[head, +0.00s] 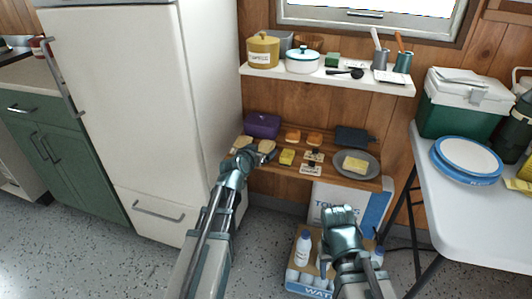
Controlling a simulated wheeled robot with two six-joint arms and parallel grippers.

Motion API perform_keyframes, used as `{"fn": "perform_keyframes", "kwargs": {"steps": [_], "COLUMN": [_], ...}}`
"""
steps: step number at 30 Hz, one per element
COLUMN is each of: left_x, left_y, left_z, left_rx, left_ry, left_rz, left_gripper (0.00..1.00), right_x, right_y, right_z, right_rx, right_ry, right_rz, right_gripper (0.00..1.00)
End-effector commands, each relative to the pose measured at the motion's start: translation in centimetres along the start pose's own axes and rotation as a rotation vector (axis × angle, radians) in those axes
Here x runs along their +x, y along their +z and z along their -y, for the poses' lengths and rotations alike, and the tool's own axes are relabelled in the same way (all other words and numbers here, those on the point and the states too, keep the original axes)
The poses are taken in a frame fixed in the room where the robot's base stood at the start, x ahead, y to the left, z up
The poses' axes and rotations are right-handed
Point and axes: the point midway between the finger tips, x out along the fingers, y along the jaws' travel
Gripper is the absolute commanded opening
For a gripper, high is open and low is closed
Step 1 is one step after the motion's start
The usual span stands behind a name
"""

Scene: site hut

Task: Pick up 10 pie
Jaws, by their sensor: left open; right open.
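Several small food-like pieces lie on the lower wooden shelf (328,168); they are too small for me to tell which are pies. Two tan pieces (266,146) sit at its left part, and two orange-brown pieces (293,135) sit behind the middle. A yellow piece (287,157) and small brown-and-white pieces (312,157) lie near the front. My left gripper (246,157) is open at the shelf's left front, close to the tan pieces and partly covering that area. My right gripper (341,222) is open, below the shelf and in front of the boxes on the floor.
A purple tub (262,125), a dark blue box (354,137) and a grey plate (372,168) with a yellow block share the shelf. An upper white shelf (330,77) holds pots and utensils. A fridge (130,110) stands left, a white table (480,215) right.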

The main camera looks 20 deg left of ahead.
Motion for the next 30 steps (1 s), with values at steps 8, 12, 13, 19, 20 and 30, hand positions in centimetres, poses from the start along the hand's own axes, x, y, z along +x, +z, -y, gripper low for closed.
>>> {"fn": "perform_keyframes", "kwargs": {"steps": [8,12,13,19,20,30], "left_x": [1.3,2.5,2.9,5.9,6.2,6.3], "left_y": [0.0,0.1,0.1,0.1,0.1,-0.1], "left_z": [0.0,0.1,0.1,0.1,0.1,0.1], "left_rx": [0.0,0.001,0.001,0.0,0.0,0.0], "left_ry": [0.0,0.0,0.0,0.0,0.0,0.0], "left_rz": [0.0,0.0,0.0,0.0,0.0,0.0], "left_gripper": [1.0,1.0,1.0,1.0,1.0,0.86], "right_x": [0.5,1.0,1.2,2.3,2.4,2.3], "right_y": [0.0,-0.1,-0.1,-0.2,-0.2,-0.2], "right_z": [0.1,0.1,0.2,0.3,0.3,0.3], "right_rx": [-0.001,-0.002,-0.002,-0.004,-0.005,-0.005], "right_ry": [-0.001,-0.001,-0.001,-0.003,-0.003,-0.003], "right_rz": [-0.001,-0.001,-0.001,-0.002,-0.002,-0.002], "right_gripper": [0.5,0.5,0.5,0.5,0.5,0.5]}}
